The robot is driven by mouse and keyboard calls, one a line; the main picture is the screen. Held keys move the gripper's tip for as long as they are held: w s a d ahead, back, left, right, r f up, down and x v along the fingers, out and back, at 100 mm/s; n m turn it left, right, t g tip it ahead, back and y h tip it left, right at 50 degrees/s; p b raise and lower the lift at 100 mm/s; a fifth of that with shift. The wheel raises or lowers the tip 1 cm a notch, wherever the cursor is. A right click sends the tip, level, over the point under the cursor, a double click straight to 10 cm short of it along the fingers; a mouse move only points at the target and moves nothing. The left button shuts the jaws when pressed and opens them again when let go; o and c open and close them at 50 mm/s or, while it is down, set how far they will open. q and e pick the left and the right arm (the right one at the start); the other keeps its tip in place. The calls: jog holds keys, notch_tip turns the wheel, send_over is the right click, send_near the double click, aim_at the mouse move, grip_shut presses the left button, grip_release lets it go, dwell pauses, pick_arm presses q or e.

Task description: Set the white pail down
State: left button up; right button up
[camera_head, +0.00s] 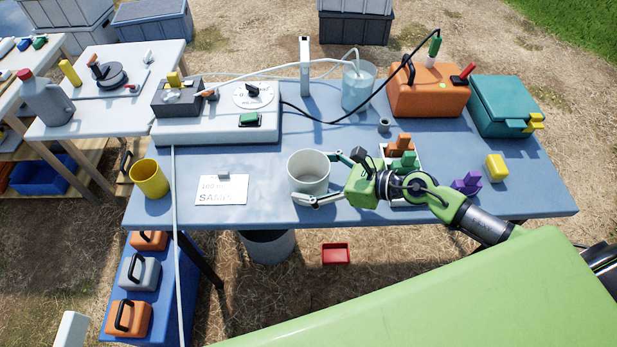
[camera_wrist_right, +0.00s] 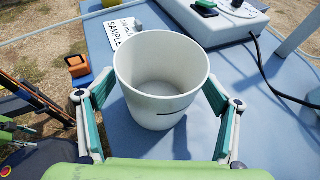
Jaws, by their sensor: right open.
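The white pail (camera_head: 309,174) stands upright on the blue table (camera_head: 250,165), near its front edge and right of the sample card. It looks empty inside. My right gripper (camera_head: 326,178) comes in from the right at the pail's height, with its fingers spread on both sides of the pail. In the right wrist view the pail (camera_wrist_right: 160,85) sits between the open fingers (camera_wrist_right: 160,105), with a gap visible on each side. A dark short line marks the pail's wall. My left gripper is not in view.
A sample card (camera_head: 222,190) and a yellow cup (camera_head: 149,179) are to the left. A white control box (camera_head: 218,125), a clear beaker (camera_head: 358,87) and an orange case (camera_head: 428,92) stand behind. A purple block (camera_head: 467,183) and yellow block (camera_head: 496,168) lie right.

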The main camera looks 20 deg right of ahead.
jog(key=shift+w+a+f, duration=0.25)
jog(key=shift+w+a, duration=0.15)
jog(key=shift+a, duration=0.05)
jog(key=c, duration=1.2)
jog(key=shift+c, duration=0.8)
jog(key=shift+r, duration=0.15)
